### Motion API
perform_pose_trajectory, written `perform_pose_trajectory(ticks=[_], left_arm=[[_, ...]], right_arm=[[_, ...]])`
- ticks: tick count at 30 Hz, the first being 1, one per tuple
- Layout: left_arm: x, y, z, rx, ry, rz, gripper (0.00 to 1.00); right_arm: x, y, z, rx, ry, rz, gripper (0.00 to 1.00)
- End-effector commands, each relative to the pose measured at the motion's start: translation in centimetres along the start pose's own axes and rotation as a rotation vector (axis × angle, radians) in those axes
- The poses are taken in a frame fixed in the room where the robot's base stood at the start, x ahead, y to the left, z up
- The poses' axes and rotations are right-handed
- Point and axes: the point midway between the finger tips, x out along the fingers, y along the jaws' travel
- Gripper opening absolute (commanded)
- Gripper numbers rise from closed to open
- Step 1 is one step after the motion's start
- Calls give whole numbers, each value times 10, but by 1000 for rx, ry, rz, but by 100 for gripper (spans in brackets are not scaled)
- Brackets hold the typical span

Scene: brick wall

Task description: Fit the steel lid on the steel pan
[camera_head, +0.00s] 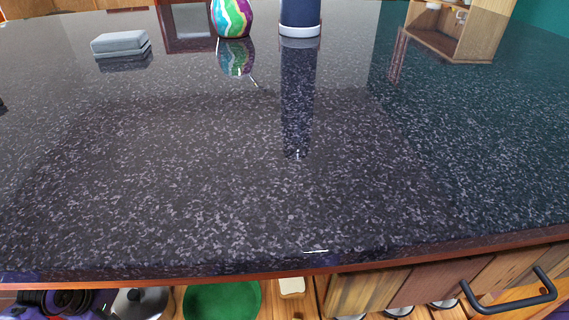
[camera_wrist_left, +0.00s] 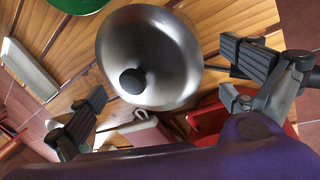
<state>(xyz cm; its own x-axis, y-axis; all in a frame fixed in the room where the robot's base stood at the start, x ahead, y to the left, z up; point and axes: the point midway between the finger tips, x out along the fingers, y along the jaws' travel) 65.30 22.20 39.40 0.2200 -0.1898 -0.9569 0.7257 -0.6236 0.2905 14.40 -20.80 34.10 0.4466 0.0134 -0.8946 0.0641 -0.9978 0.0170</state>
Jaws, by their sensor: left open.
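The steel lid (camera_wrist_left: 165,45) is a round, shiny dome with a black knob (camera_wrist_left: 132,83). It fills the upper middle of the left wrist view. In the head view the lid (camera_head: 152,298) shows partly below the counter's front edge, at lower left. My left gripper (camera_wrist_left: 164,72) is open, its two black fingers apart on either side of the lid in the picture, with nothing between them that I can see held. A thin dark bar shows at the lid's right; I cannot tell whether it belongs to a pan. No steel pan is clearly visible. My right gripper is not in view.
A dark speckled counter (camera_head: 260,180) fills the head view, mostly clear, with a grey box (camera_head: 119,42), colourful vase (camera_head: 231,17), dark cylinder (camera_head: 300,15) and wooden holder (camera_head: 460,28) at the back. A green bowl (camera_head: 222,302) lies below its edge, near a drawer handle (camera_head: 510,300).

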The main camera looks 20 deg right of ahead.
Motion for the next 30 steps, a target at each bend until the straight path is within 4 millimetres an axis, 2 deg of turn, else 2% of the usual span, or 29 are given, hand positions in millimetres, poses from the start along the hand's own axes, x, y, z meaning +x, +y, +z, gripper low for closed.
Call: perform_pose_trajectory(ticks=[1, 9, 15, 20, 30], left_arm=[[-10, 0, -1, 2, 3, 1, 100], [-68, 0, -1, 1, 3, 2, 100], [-96, 0, -1, 1, 3, 2, 100], [-103, 0, 0, 0, 1, 1, 100], [-104, 0, 0, 0, 1, 1, 100]], right_arm=[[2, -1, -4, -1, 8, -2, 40], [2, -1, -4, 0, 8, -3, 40], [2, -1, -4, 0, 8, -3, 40], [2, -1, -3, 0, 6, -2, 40], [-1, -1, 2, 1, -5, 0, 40]])
